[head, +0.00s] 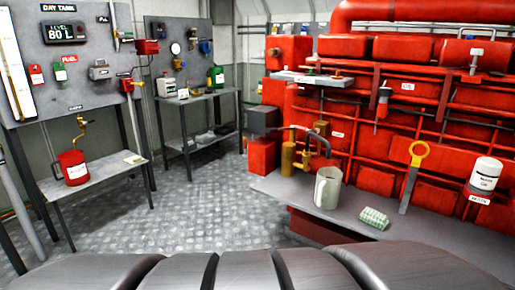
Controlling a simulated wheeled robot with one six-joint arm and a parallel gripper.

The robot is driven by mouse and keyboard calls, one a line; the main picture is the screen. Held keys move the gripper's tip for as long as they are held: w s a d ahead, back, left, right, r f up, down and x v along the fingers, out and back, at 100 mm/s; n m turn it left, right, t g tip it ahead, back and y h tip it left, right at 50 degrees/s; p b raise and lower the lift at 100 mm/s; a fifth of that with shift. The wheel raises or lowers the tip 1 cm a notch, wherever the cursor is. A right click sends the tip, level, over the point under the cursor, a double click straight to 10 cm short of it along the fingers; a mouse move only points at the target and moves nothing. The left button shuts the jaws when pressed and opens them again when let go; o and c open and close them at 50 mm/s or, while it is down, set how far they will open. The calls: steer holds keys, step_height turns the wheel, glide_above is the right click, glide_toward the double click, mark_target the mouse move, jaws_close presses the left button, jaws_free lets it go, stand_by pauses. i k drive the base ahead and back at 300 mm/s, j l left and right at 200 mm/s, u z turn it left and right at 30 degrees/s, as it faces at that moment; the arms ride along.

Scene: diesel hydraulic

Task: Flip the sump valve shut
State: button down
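No readable label marks the sump valve, so I cannot tell for sure which fitting it is. A brass fitting (289,158) with a dark curved pipe stands on the grey ledge of the red engine, right of centre. A thin brass lever or rod (304,150) shows beside it; its position is too small to read. A pale metal jug (327,187) stands below the pipe's end. On the left, a bent brass tap (80,130) hangs above a red can (73,168). My gripper is out of view.
A left workbench (100,180) and a back bench (205,140) stand along the walls. The tread-plate floor (190,215) between is clear.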

mark_target(317, 130)
steer(key=i+l+u, duration=0.25)
steer(key=i+l, duration=0.4)
steer(key=i+l+u, duration=0.2)
steer(key=i+l, duration=0.45)
steer(key=l, duration=0.1)
